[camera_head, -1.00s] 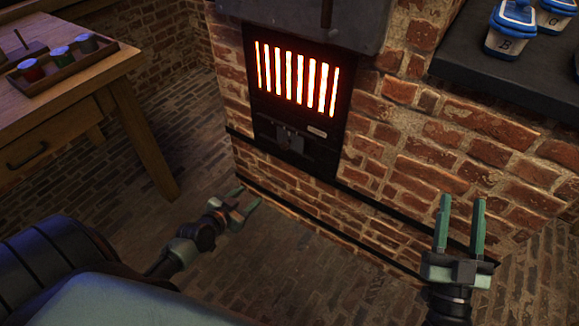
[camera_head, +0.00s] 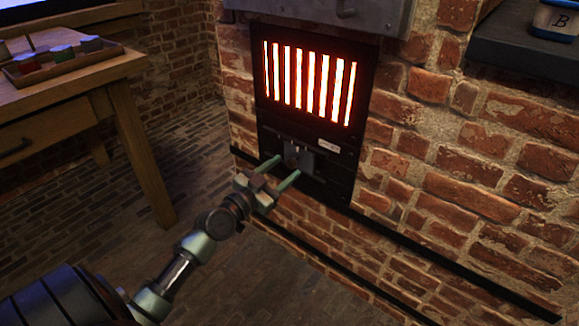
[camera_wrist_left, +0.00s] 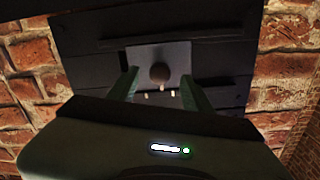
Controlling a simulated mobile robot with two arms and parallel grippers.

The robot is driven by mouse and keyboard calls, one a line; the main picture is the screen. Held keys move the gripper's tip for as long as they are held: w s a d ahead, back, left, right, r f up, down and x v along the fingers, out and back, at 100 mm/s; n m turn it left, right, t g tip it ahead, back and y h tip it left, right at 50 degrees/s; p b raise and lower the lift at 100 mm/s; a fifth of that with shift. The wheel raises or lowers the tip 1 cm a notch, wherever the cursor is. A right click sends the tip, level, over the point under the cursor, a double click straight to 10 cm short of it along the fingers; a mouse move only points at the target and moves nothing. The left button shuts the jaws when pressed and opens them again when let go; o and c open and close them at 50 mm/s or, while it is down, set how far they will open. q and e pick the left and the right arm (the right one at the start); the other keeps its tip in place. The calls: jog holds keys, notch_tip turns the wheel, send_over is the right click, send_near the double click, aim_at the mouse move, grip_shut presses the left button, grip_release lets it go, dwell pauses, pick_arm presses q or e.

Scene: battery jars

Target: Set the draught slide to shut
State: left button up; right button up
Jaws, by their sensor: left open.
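The draught slide (camera_head: 298,157) is a dark metal plate with a knob, set in the black panel below the glowing grate of the brick furnace. In the left wrist view the slide's plate (camera_wrist_left: 146,58) and its round knob (camera_wrist_left: 160,74) lie straight ahead. My left gripper (camera_head: 283,170) is open in front of the slide. In the left wrist view its green fingers (camera_wrist_left: 160,92) stand on either side of the knob. I cannot tell whether they touch the plate. My right gripper is out of view.
The glowing grate (camera_head: 308,84) is just above the slide. A small pale label (camera_head: 328,145) is to its right. A wooden table (camera_head: 95,85) with a tray of jars stands left. A dark shelf (camera_head: 528,55) with a jar is at upper right.

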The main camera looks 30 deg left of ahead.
aim_at(294, 161)
pick_arm(q)
jog(key=shift+w+d, duration=0.1)
jog(key=shift+w, duration=1.35)
grip_shut()
dwell(0.3)
